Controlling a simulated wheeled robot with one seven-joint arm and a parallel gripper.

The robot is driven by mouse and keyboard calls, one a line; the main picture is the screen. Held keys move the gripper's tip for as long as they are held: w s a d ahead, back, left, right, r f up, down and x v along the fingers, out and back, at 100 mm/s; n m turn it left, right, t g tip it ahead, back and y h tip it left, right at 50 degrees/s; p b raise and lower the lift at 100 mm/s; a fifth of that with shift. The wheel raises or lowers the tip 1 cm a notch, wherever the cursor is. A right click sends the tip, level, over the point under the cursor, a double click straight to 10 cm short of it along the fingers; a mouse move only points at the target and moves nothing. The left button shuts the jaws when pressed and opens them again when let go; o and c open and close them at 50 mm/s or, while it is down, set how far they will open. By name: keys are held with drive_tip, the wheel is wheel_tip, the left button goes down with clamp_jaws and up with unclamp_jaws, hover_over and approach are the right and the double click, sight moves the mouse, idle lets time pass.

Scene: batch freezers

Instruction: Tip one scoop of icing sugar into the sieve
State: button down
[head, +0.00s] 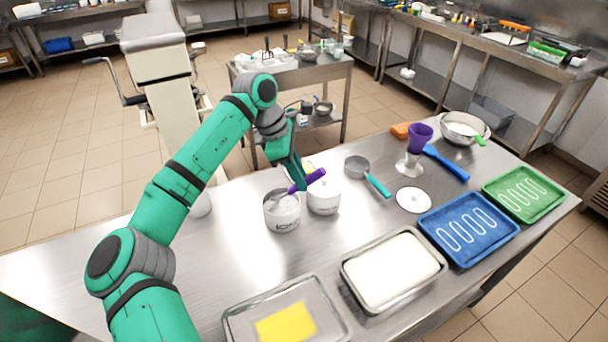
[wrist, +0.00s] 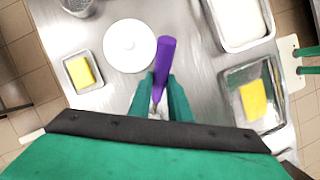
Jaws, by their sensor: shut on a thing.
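My gripper (head: 298,183) is shut on the purple handle of a scoop (head: 316,175). In the wrist view the handle (wrist: 165,55) stands between my two fingers (wrist: 161,95).
A closed white tub (head: 323,199) stands close right of the open one.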

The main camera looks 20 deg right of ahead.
sight(319, 170)
drive_tip(key=shift+w+a, duration=0.25)
drive_tip(key=shift+a, duration=0.3)
drive_tip(key=shift+s+d+f+t+y, duration=0.25)
drive_tip(key=shift+d+f+t+y, duration=0.1)
drive_tip(key=shift+d+f+y, duration=0.25)
drive_tip(key=shift+s+d+f+t+y, duration=0.3)
drive_tip(key=shift+d+f+y, duration=0.2)
drive_tip(key=shift+y, duration=0.2)
drive_tip(key=shift+s+d+r, duration=0.1)
drive_tip(key=shift+d+r, duration=0.05)
drive_tip(key=shift+r, duration=1)
drive_tip(key=shift+d+r, duration=0.1)
drive_tip(key=shift+r, duration=1)
drive_tip(key=s+d+t+y, duration=0.1)
drive_tip(key=d+y, duration=0.1)
drive_tip(key=shift+s+d+r+t+y, duration=0.1)
drive_tip(key=shift+s+t+y, duration=0.05)
drive_tip(key=shift+t+y, duration=0.15)
drive_tip(key=shift+d+y, duration=0.15)
drive_tip(key=shift+y, duration=0.25)
